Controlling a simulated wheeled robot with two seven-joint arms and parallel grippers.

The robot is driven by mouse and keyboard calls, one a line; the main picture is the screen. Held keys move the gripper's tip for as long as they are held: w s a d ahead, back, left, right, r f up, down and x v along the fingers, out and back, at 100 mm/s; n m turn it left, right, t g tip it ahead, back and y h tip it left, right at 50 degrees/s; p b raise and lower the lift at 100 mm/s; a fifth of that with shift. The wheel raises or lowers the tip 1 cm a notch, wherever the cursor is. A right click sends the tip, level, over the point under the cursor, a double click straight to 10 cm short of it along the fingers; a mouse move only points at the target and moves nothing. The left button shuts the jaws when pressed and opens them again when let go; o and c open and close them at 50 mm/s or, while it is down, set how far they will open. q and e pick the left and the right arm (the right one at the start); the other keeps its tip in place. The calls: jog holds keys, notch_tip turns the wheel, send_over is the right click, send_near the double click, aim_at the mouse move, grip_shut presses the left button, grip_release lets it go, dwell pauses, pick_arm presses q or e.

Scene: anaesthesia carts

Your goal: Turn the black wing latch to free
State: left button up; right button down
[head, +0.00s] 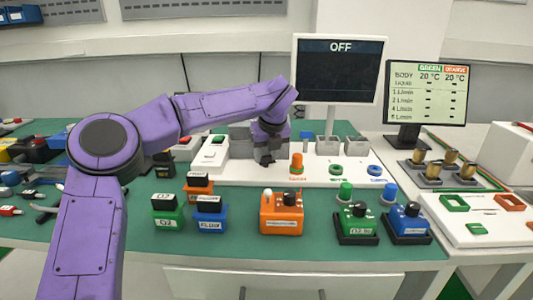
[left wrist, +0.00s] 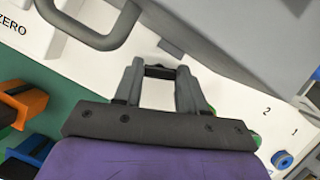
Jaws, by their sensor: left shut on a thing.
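My left gripper (head: 266,160) reaches down over the white panel at the back of the green table. In the left wrist view its two grey fingers (left wrist: 160,75) are closed on a small black piece, the black wing latch (left wrist: 160,71), which sits between the fingertips. The latch is beside a grey block or housing (left wrist: 235,35). In the head view the gripper hides the latch, and its exact turn angle cannot be told. My right gripper is not in view.
An orange box (head: 281,220), a green box (head: 357,224) and a blue box (head: 407,224) stand in front of the white panel (head: 335,176). A monitor reading OFF (head: 338,75) stands behind. Small stacked blocks (head: 168,214) sit at the left front.

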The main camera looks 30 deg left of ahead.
pick_arm(q)
jog(key=shift+s+a+r+m+t+h+p, duration=0.1)
jog(key=shift+m+t+h+p, duration=0.25)
jog(key=shift+m, duration=0.7)
jog(key=shift+m+t+h+p, duration=0.25)
jog(key=shift+m+p, duration=0.05)
jog(key=shift+m, duration=0.75)
jog(key=o, duration=0.8)
jog(key=v, duration=1)
jog(key=shift+s+r+p, duration=0.15)
jog(key=shift+r+p, duration=0.1)
jog(key=shift+p, duration=0.1)
